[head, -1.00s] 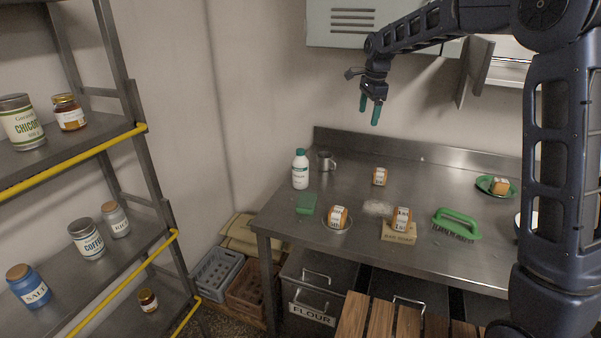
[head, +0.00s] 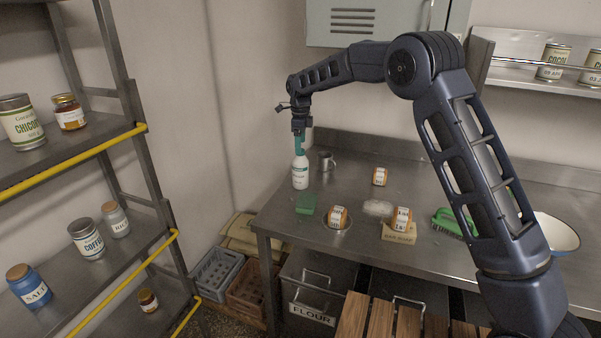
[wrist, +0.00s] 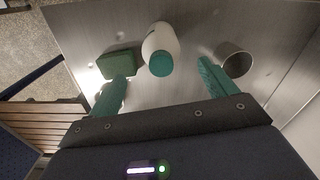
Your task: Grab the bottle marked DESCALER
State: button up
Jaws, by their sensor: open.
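A white bottle (head: 300,174) with a green cap stands upright at the left end of the steel counter. Its label is too small to read in the head view. It also shows in the wrist view (wrist: 158,42), cap toward the camera, between the lines of my two green fingers. My gripper (head: 300,142) is directly above the bottle, pointing down, with its fingers at about the height of the cap. In the wrist view my gripper (wrist: 160,85) is open and empty. Whether the fingers overlap the cap in height I cannot tell.
A green sponge (wrist: 119,63) lies close to the bottle on one side, and a metal mug (wrist: 234,60) stands on the other. The wall is behind the counter (head: 280,215).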

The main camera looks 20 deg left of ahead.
aim_at(300, 161)
notch_tip(300, 161, down, 9)
jog(key=shift+a+f, duration=0.1)
jog(key=c, duration=1.5)
jog(key=shift+c, duration=0.2)
jog(key=shift+r, duration=0.2)
